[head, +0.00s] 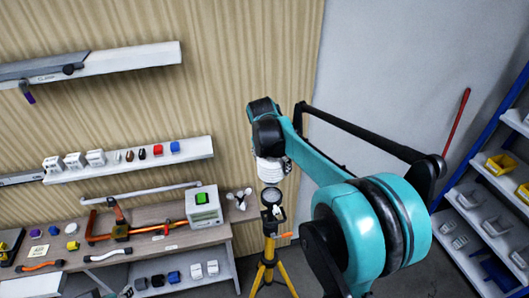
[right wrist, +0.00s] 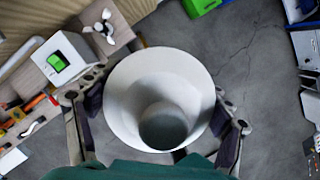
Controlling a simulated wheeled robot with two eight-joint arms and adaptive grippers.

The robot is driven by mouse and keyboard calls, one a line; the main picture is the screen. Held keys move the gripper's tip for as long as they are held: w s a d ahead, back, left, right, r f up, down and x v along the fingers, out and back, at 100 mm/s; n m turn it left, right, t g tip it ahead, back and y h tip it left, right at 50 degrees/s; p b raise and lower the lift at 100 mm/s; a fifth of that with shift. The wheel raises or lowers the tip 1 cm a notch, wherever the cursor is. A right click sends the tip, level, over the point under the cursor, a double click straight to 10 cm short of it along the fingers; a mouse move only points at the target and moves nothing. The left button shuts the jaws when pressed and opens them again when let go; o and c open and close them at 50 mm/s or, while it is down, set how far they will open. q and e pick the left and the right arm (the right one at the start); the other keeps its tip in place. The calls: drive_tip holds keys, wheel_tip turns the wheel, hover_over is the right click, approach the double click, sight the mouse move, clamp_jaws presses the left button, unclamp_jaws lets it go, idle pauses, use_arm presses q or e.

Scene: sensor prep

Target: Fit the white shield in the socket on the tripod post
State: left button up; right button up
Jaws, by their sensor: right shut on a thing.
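The white shield (head: 269,172) hangs below my right wrist in the head view, just above the tripod post. My right gripper (right wrist: 155,112) is shut on it, with a dark finger pad on each side in the right wrist view. There the shield (right wrist: 125,85) appears as a wide white cup narrowing to a grey round bottom. The yellow-legged tripod (head: 268,250) stands on the floor, with a dark round socket (head: 271,196) on top of its post. A small gap seems to separate shield and socket. The right wrist view does not show the socket clearly. My left gripper is not in view.
A wooden bench (head: 160,244) with tools and a white box with a green panel (head: 203,205) stands left of the tripod. Blue-framed shelving (head: 480,147) stands at the right.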

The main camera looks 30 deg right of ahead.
drive_tip(key=shift+s+f+b, duration=0.2)
drive_tip(key=shift+s+b, duration=0.1)
drive_tip(key=shift+s, duration=0.2)
drive_tip(key=shift+s+f, duration=0.1)
drive_tip(key=shift+f, duration=0.15)
drive_tip(key=b+x, duration=0.1)
drive_tip(key=x, duration=0.1)
drive_tip(key=a+b+x, duration=0.1)
drive_tip(key=b+x, duration=0.1)
drive_tip(key=shift+s+f+b, duration=0.1)
drive_tip(key=shift+f+b, duration=0.2)
drive_tip(key=shift+f, duration=0.4)
drive_tip(key=shift+f+b, duration=0.65)
use_arm(q)
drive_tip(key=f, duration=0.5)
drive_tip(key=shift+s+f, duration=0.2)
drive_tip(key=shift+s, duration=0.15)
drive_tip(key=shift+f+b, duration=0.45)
drive_tip(key=shift+b, duration=0.05)
use_arm(e)
drive_tip(key=shift+f, duration=0.55)
